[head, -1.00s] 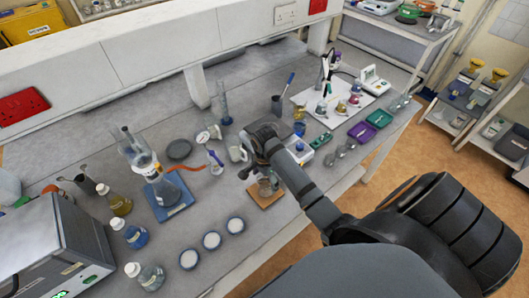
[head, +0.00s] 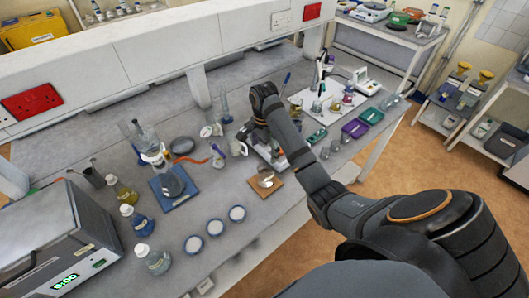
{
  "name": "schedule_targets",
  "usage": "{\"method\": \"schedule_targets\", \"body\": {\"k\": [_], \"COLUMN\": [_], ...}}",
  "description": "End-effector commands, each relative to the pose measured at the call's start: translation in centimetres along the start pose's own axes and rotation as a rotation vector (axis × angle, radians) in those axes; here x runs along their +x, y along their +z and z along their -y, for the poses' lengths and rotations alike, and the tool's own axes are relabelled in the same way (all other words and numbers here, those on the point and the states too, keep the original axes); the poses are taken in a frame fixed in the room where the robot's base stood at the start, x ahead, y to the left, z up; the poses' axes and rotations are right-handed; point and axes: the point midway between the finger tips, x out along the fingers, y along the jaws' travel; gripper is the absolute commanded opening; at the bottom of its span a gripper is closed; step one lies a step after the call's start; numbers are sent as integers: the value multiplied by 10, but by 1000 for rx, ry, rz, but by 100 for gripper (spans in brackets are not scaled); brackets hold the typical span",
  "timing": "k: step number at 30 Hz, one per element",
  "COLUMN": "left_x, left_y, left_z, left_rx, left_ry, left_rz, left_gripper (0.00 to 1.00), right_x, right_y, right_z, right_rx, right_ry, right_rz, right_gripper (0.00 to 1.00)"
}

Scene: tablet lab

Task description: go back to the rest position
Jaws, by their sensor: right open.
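My right arm comes in from the lower right and bends over the bench. My right gripper (head: 246,133) is open, above the bench between the wooden board and the back shelf. It is small and partly hidden by its own wrist, and I see nothing held in it. A small glass vessel (head: 266,180) stands on the square wooden board (head: 255,187), apart from the gripper. My left gripper is not in view.
A flask stands on a blue plate (head: 176,201) at left. Several reagent bottles and three round white-topped dishes (head: 215,227) stand in front. A grey instrument (head: 65,250) fills the lower left. Purple (head: 355,129) and green trays lie at right, near my forearm.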

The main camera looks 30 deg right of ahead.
Motion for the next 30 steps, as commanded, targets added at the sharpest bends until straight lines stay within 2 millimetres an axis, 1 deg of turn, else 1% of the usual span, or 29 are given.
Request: {"method": "schedule_targets", "body": {"k": [4, 10, 11, 13, 14, 16, 18, 20, 21, 24, 30], "left_x": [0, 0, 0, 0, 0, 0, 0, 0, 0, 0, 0], "left_y": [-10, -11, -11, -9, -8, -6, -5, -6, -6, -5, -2], "left_z": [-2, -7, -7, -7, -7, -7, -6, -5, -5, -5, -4], "left_rx": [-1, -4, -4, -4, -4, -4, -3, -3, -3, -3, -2], "left_ry": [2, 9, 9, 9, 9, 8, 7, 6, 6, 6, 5], "left_rz": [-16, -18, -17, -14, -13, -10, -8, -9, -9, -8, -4], "left_gripper": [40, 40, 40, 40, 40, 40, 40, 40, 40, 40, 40], "right_x": [0, 1, 3, 14, 21, 42, 58, 67, 70, 72, 66], "right_y": [0, 0, 1, 6, 10, 22, 36, 46, 52, 63, 78], "right_z": [0, -1, -2, -11, -17, -39, -66, -88, -99, -125, -166], "right_rx": [0, -3, -13, -80, -132, -301, -508, -666, -756, -939, -1213], "right_ry": [0, 0, -1, -8, -15, -37, -67, -89, -102, -123, -147], "right_rz": [0, -1, -2, -12, -19, -44, -78, -107, -125, -165, -234], "right_gripper": [87, 87, 87, 87, 87, 87, 87, 87, 87, 87, 87]}}
